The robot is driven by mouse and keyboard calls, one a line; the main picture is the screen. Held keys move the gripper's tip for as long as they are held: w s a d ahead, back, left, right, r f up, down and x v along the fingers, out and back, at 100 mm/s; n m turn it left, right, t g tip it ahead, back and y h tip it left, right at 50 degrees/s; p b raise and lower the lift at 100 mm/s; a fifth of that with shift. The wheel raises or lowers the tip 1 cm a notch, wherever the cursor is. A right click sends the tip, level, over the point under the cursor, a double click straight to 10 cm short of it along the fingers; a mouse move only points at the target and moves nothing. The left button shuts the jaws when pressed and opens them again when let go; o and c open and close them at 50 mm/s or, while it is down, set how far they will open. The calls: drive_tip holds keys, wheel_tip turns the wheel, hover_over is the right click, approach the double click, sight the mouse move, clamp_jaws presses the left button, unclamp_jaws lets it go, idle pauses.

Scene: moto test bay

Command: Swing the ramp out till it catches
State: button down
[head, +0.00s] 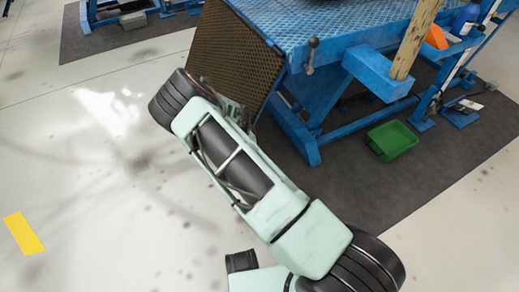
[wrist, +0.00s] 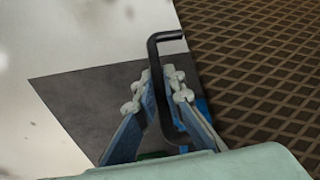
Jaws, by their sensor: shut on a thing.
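The ramp (head: 232,55), a brown panel with a diamond mesh face, slopes down from the near left end of the blue lift table (head: 300,22) in the head view. In the wrist view the ramp's mesh (wrist: 265,65) fills the right side. A black bent handle (wrist: 153,50) stands beside the mesh, between the fingers of my gripper (wrist: 158,88). My gripper is shut on this handle. In the head view my gripper (head: 238,112) is at the ramp's lower part, partly hidden by my arm. The handle is hard to make out there.
A green bin (head: 391,140) lies on the dark mat (head: 345,190) under the table. A wooden post (head: 413,40) stands at right. The pale floor at left is open, with a yellow marking (head: 24,233).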

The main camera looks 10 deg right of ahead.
drive_tip(key=s+a+r+g+y+p, duration=0.1)
drive_tip(key=s+a+r+y+p, duration=0.2)
drive_tip(key=a+r, duration=0.5)
drive_tip(key=a+y, duration=0.1)
drive_tip(key=a, duration=0.2)
drive_tip(key=shift+s+r, duration=0.2)
drive_tip(key=shift+r, duration=0.1)
drive_tip(key=c, duration=2)
unclamp_jaws()
drive_tip(key=shift+d, duration=0.1)
drive_tip(key=v, duration=1.2)
drive_tip(key=shift+w, duration=0.15)
